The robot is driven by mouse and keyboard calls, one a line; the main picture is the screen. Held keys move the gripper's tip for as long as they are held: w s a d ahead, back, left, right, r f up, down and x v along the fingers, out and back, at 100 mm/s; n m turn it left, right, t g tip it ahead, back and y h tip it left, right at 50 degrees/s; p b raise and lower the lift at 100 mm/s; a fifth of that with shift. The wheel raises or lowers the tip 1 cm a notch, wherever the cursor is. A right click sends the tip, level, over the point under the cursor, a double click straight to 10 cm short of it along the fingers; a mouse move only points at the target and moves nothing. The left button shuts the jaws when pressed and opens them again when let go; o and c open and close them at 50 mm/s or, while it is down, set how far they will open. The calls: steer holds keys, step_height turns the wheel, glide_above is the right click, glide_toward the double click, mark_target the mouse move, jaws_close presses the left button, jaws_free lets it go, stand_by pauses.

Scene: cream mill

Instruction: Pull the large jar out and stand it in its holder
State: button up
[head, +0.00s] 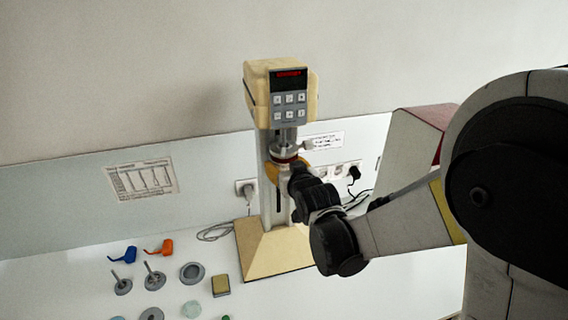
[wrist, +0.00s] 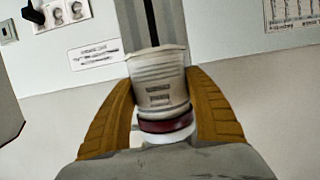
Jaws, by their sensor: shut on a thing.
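The large jar (wrist: 158,88) is a pale ribbed cup with dark markings, near the middle of the wrist view. A dark red band (wrist: 167,125) shows below it there. My gripper (wrist: 160,80) has its two ochre fingers on either side of the jar and is shut on it. In the head view my gripper (head: 284,170) is at the mill's column (head: 267,190), just under the mill head (head: 284,92); it largely hides the jar there. I cannot tell whether the jar is still joined to the mill. I cannot tell which thing is its holder.
The mill stands on a wide tan base (head: 262,255). Left of it on the white bench lie a grey ring-shaped dish (head: 192,272), two stirrer-like parts, a blue piece (head: 124,254), an orange piece (head: 160,247) and a yellowish block (head: 221,285). A cable and wall sockets are behind.

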steer(key=shift+f+b, duration=4.55)
steer(key=shift+f, duration=0.25)
steer(key=s+d, duration=0.2)
steer(key=s, duration=0.7)
steer(key=shift+s+d+b, duration=0.3)
steer(key=shift+s+d, duration=0.05)
steer(key=shift+d, duration=0.05)
steer(key=shift+w, duration=0.1)
